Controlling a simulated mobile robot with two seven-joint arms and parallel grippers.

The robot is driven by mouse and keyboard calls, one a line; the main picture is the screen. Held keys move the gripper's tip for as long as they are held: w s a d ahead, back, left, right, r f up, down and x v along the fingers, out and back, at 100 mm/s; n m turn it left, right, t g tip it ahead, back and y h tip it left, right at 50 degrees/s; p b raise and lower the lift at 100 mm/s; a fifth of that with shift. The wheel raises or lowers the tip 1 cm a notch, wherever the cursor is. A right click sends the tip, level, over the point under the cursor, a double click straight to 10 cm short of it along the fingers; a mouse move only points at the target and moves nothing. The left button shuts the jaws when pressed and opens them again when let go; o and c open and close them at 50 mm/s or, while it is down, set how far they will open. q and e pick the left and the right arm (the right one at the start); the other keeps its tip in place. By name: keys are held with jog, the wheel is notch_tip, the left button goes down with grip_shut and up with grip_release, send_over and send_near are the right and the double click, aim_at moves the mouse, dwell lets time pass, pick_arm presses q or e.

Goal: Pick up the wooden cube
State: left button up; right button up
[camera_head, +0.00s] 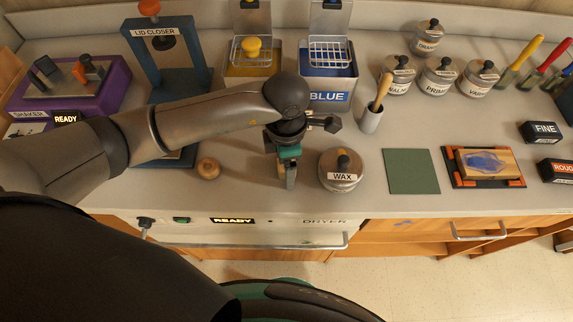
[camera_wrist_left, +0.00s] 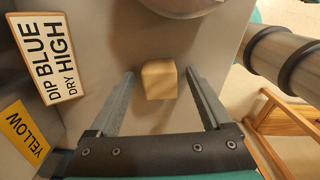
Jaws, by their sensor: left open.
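The wooden cube (camera_wrist_left: 158,80) is a small pale block on the grey worktop, seen in the left wrist view. My left gripper (camera_wrist_left: 159,74) is open, with one finger on each side of the cube and a visible gap at both sides. The cube appears between the fingertips, but I cannot tell how far below them it sits. In the head view my left gripper (camera_head: 287,176) points down near the worktop's front edge, left of the wax jar (camera_head: 341,171). There the gripper largely hides the cube. My right gripper is not in view.
A round wooden knob (camera_head: 208,168) is left of my gripper. Behind are the lid closer (camera_head: 205,75), a yellow bin (camera_head: 238,65) and a blue bin (camera_head: 342,88). A cup with a brush (camera_head: 370,120), a green mat (camera_head: 411,171) and several jars are to the right. The dryer front (camera_head: 300,232) is below.

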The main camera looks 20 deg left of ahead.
pick_arm(q)
jog(key=shift+c, duration=0.2)
grip_shut()
dwell(0.3)
